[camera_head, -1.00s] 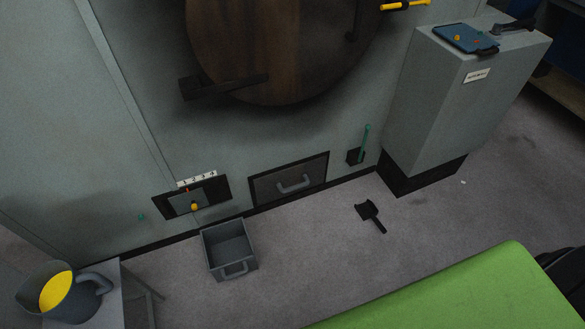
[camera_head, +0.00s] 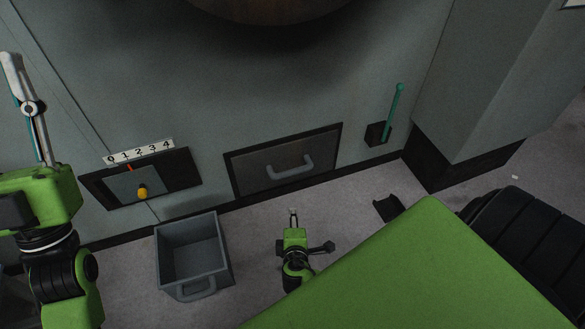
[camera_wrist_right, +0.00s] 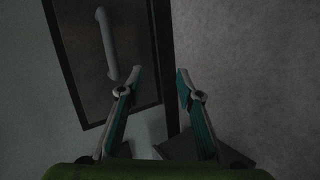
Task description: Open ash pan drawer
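The ash pan drawer (camera_head: 260,176) is a dark, shut front panel low in the grey wall, with a grey bar handle (camera_head: 290,167). In the right wrist view the handle (camera_wrist_right: 107,42) is upright at upper left, apart from my fingers. My right gripper (camera_head: 293,211) is below and in front of the drawer, fingers toward it. In the right wrist view this gripper (camera_wrist_right: 158,74) is open and empty. My left gripper (camera_head: 10,60) is raised at the far left, seen edge-on, away from the drawer; its opening is unclear.
An open grey box (camera_head: 165,265) stands on the floor left of my right gripper. A 0-4 scale panel (camera_head: 185,165) with a yellow knob is on the wall. A green lever (camera_head: 395,105) is right of the drawer. A dark shovel (camera_head: 388,207) lies nearby, partly hidden.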

